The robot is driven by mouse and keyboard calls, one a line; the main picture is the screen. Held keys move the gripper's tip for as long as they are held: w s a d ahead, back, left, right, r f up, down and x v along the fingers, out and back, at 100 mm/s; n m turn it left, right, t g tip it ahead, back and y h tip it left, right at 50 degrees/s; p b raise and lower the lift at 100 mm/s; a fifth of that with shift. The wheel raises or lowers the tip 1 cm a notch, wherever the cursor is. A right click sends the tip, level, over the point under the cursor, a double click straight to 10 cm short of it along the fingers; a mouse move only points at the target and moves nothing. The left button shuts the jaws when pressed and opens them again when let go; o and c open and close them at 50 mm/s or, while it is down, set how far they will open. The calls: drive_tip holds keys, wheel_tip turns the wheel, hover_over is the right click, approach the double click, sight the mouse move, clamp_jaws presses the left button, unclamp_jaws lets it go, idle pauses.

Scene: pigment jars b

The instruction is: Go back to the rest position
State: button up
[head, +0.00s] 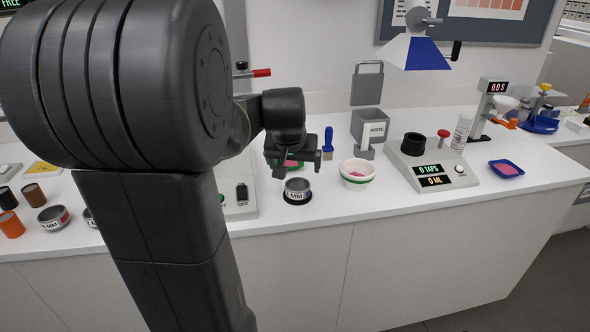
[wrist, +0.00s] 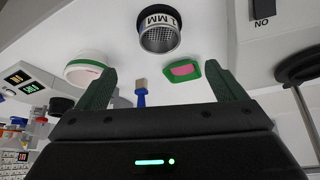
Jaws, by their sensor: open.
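My gripper (head: 280,165) is at the end of my arm, above the counter near the middle of the head view. In the wrist view my gripper (wrist: 168,95) shows its two dark green fingers spread apart with nothing between them. A sieve marked "1 MM" (head: 297,190) stands on the counter just below and in front of my gripper; it also shows in the wrist view (wrist: 160,32). A green dish with pink powder (wrist: 184,71) lies behind the sieve, partly hidden by my gripper in the head view.
On the white counter (head: 420,205) stand a white bowl with a green rim (head: 357,174), a blue brush (head: 328,143), a grey acetone box (head: 369,128), a tap counter (head: 432,172) and a blue tray with pink powder (head: 506,169). Jars and sieves (head: 53,217) stand at left.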

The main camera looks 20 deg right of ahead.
sight(298, 189)
drive_tip(key=shift+r, duration=0.15)
drive_tip(key=x, duration=1.4)
drive_tip(key=shift+r, duration=0.2)
drive_tip(key=shift+s+a, duration=0.1)
